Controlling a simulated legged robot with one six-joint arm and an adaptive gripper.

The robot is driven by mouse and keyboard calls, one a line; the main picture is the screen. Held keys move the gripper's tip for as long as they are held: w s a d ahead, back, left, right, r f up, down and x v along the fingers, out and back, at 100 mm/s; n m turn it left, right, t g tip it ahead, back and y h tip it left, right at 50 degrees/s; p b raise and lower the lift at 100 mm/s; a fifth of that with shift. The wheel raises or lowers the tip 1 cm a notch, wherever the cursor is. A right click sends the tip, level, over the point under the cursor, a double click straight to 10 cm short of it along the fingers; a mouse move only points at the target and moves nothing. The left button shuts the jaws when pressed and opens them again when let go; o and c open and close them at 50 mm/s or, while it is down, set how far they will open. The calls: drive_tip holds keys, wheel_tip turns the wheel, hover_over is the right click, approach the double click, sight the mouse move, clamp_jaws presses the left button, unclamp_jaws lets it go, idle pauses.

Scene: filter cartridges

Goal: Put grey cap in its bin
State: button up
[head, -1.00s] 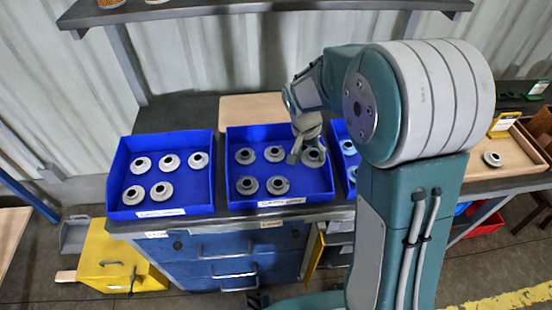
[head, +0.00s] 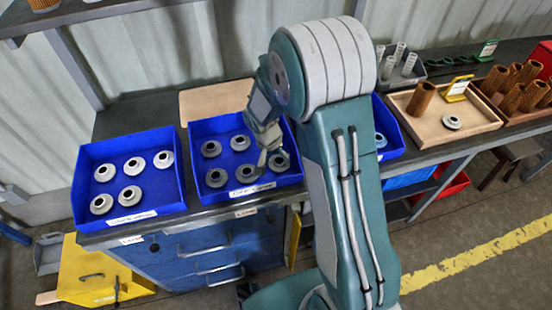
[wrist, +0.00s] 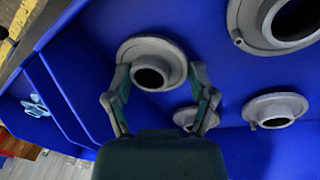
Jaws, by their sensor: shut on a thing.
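My gripper (head: 265,158) reaches down into the middle blue bin (head: 238,190), at its front right corner. In the wrist view my gripper (wrist: 158,78) has its two fingers on either side of a grey cap (wrist: 150,48), a flanged ring with a dark hole, and is shut on it. This grey cap (head: 280,163) also shows in the head view, beside the fingers and partly hidden by them. Whether it touches the bin floor is unclear. Several other grey caps (head: 217,177) lie in the same bin.
A left blue bin (head: 130,217) holds several paler caps. A third blue bin (head: 390,152) is mostly behind my arm. At right, a wooden tray (head: 480,115) holds one cap (head: 452,122) and a brown cartridge (head: 420,98). A bare board (head: 215,100) lies behind the bins.

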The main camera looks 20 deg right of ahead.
drive_tip(key=o, duration=0.8)
drive_tip(key=shift+a, duration=0.25)
drive_tip(key=shift+r, duration=0.15)
wheel_tip(320, 180, up, 12)
drive_tip(key=a+f, duration=0.1)
drive_tip(key=a, duration=0.1)
drive_tip(key=s+d+r+n+t, duration=0.1)
drive_tip(key=s+r+n+t, duration=0.1)
drive_tip(key=s+r, duration=0.3)
drive_tip(key=s+r+n+t+y, duration=0.1)
drive_tip(key=s+r, duration=0.4)
drive_tip(key=s, duration=0.4)
drive_tip(key=s+d+r+n+t+y, duration=0.1)
drive_tip(key=s+r+n+t, duration=0.1)
drive_tip(key=s+r, duration=0.4)
drive_tip(key=shift+s+d+n+t, duration=0.3)
drive_tip(key=shift+s+d, duration=0.05)
drive_tip(key=shift+s, duration=0.35)
